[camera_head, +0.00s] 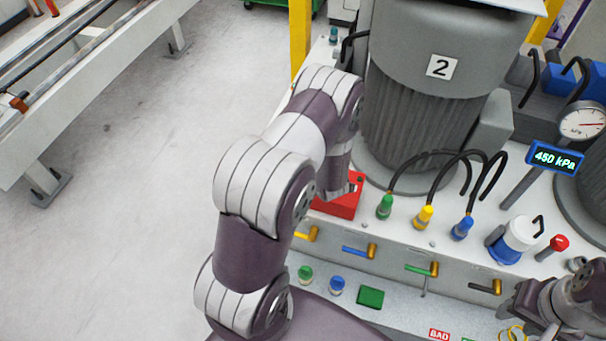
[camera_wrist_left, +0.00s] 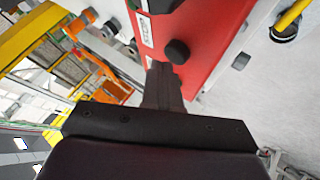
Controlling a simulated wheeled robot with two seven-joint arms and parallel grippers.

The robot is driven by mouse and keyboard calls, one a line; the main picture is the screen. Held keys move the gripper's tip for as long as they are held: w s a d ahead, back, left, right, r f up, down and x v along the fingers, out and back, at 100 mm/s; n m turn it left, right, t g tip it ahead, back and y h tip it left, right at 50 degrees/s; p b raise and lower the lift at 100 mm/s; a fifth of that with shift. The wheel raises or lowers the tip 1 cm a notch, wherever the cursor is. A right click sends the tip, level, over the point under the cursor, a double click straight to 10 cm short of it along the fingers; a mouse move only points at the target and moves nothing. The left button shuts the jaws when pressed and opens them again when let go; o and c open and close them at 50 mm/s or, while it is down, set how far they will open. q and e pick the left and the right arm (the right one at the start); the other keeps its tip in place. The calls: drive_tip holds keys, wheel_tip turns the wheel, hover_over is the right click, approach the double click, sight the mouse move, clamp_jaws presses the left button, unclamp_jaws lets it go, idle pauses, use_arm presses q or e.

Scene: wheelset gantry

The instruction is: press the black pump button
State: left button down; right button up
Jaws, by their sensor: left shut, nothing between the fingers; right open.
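A red box (camera_head: 340,203) stands on the white bench at the foot of the big grey motor, partly hidden by my left arm. In the left wrist view its red face (camera_wrist_left: 212,30) carries a round black button (camera_wrist_left: 178,51) and a white label. My left gripper (camera_wrist_left: 161,70) is shut and empty, its tip right beside the button in the picture; I cannot tell whether they touch. In the head view my left arm hides its fingers. My right gripper (camera_head: 514,302) is open at the lower right, by the bench's front, its fingers partly hard to make out.
Green, yellow and blue hose fittings (camera_head: 424,217) stand right of the red box. Coloured valve levers (camera_head: 421,269) line the bench front. A pressure gauge (camera_head: 582,122) with a 450 kPa display (camera_head: 556,158) stands at right. The floor (camera_head: 130,190) at left is clear.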

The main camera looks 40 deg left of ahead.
use_arm(q)
drive_tip(key=shift+r, duration=0.35)
wheel_tip(320, 180, up, 5)
drive_tip(key=p, duration=0.4)
drive_tip(key=shift+r, duration=0.1)
idle(0.7)
